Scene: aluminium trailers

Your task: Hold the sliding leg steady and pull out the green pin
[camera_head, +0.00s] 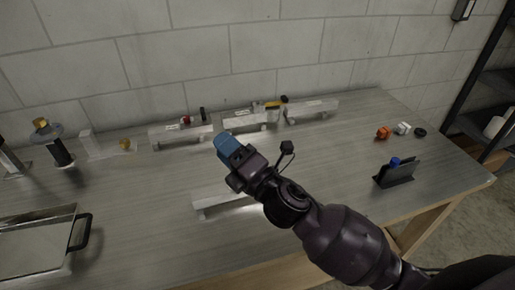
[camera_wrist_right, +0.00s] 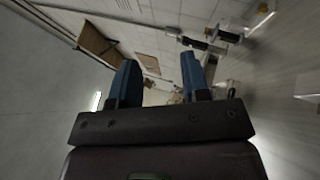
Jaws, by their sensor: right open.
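My right gripper (camera_head: 228,147) has blue fingertips and hangs above the middle of the table, pointing toward the back wall. In the right wrist view its two blue fingers (camera_wrist_right: 160,78) stand apart with nothing between them. An aluminium bar on the table (camera_head: 213,201) lies partly hidden under my right forearm. Similar aluminium pieces stand along the back: a left one (camera_head: 168,135), a middle one (camera_head: 238,124) just beyond the gripper, and a right one (camera_head: 318,107). I cannot make out a green pin, nor tell which part is the sliding leg. My left gripper is not in view.
A metal tray with a black handle (camera_head: 82,232) sits at the front left. A black holder with a blue-topped item (camera_head: 397,173) stands at the right. An orange piece (camera_head: 382,133) and a white piece (camera_head: 403,128) lie behind it. The table between is mostly clear.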

